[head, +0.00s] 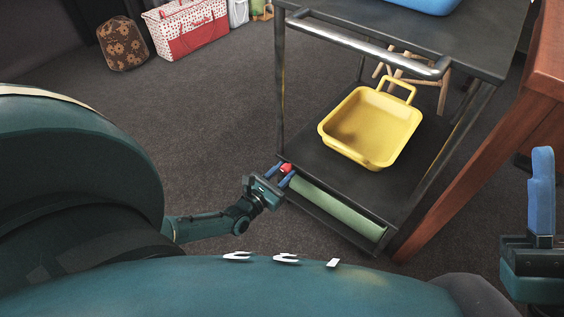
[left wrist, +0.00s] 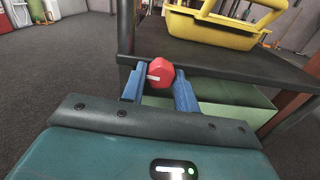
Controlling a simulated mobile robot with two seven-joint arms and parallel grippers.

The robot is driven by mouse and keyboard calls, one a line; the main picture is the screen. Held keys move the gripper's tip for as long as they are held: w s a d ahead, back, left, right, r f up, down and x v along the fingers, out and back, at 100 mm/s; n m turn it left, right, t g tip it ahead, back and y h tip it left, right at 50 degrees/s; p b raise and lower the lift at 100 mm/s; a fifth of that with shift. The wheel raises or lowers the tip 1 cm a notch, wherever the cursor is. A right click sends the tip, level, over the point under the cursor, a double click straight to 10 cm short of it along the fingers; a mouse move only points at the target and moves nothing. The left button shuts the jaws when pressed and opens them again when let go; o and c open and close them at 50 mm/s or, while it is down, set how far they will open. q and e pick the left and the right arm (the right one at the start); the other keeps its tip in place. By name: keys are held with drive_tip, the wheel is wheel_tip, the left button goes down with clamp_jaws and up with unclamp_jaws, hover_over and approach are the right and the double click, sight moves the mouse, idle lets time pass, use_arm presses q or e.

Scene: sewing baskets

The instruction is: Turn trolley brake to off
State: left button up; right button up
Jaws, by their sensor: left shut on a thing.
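The dark trolley (head: 300,210) stands ahead of me. Its red brake knob (head: 286,168) is at the near left corner of the lower shelf. The knob shows in the left wrist view (left wrist: 160,73) as a red faceted knob with a white mark pointing left. My left gripper (head: 285,178) is at the knob, with one blue finger on each side, shut on it. The fingers also show in the left wrist view (left wrist: 160,88). My right gripper (head: 541,195) is at the right edge of the head view, far from the knob. Only one blue finger of it is clear.
A yellow basket (head: 335,134) sits on the lower shelf, and a blue container (head: 425,5) on the top. A wooden table (head: 490,130) stands close on the right. The carpet (head: 200,130) to the left is clear.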

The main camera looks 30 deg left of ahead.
use_arm(q)
drive_tip(key=shift+n, duration=0.5)
drive_tip(key=o, duration=1)
drive_tip(key=s+p, duration=0.1)
drive_tip(key=s, duration=0.3)
drive_tip(key=s+p, duration=0.1)
drive_tip(key=s, duration=0.3)
drive_tip(key=s+a+p, duration=0.1)
drive_tip(key=s, duration=0.4)
use_arm(e)
drive_tip(key=f+m+h, duration=0.3)
drive_tip(key=m+h, duration=0.1)
drive_tip(key=shift+w+a+f+m+h, duration=0.15)
drive_tip(key=shift+w+f+m+h, duration=0.15)
drive_tip(key=shift+w+f+m, duration=0.1)
